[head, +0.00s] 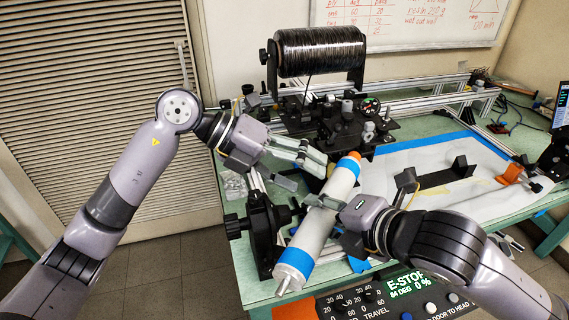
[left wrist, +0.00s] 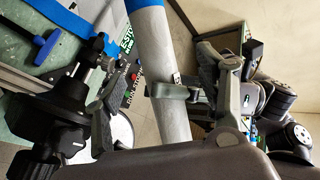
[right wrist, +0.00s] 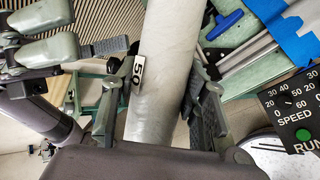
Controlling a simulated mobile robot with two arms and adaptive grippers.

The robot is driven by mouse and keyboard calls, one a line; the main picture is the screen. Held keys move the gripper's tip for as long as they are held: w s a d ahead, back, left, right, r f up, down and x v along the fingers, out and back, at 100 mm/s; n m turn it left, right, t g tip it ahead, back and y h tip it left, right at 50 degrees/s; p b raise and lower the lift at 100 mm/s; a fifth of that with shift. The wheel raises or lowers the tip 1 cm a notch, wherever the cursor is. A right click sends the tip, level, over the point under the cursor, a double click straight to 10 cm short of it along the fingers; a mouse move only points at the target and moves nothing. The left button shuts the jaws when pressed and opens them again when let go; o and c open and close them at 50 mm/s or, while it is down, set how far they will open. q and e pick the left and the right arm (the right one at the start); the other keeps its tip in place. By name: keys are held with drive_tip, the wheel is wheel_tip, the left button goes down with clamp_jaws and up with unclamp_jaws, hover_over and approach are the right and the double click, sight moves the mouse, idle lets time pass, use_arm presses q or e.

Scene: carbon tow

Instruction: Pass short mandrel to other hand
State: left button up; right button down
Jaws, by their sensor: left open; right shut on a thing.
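The short mandrel (head: 316,230) is a grey-white tube with blue bands near both ends and an orange tip at its upper end. It is held tilted in the air, and its grey shaft crosses the left wrist view (left wrist: 162,60) and right wrist view (right wrist: 165,65). My right gripper (head: 334,224) is shut around its middle. My left gripper (head: 306,170) is open, with its fingers pointing at the mandrel's upper half, just left of it. In the left wrist view the shaft shows between the open fingers; contact cannot be told.
A black stand (head: 264,235) rises just left of the mandrel. A dark tow spool (head: 320,52) stands behind on the green bench. A control panel (head: 385,298) is at the front. A white sheet edged with blue tape (head: 410,142) lies to the right, with a black bracket on it.

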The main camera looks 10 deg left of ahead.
sight(326, 187)
use_arm(q)
drive_tip(key=x, duration=0.8)
drive_tip(key=shift+d+f, duration=0.2)
drive_tip(key=shift+d, duration=0.15)
drive_tip(key=shift+c, duration=0.2)
drive_tip(key=c, duration=0.7)
drive_tip(key=shift+s+d+r, duration=0.1)
drive_tip(key=shift+d+r, duration=0.05)
drive_tip(key=shift+r, duration=0.05)
drive_tip(key=c, duration=0.8)
clamp_jaws()
use_arm(e)
drive_tip(key=c, duration=1.4)
unclamp_jaws()
use_arm(q)
drive_tip(key=shift+f, duration=0.1)
use_arm(e)
drive_tip(key=o, duration=0.5)
drive_tip(key=shift+o, duration=0.2)
drive_tip(key=shift+s, duration=0.1)
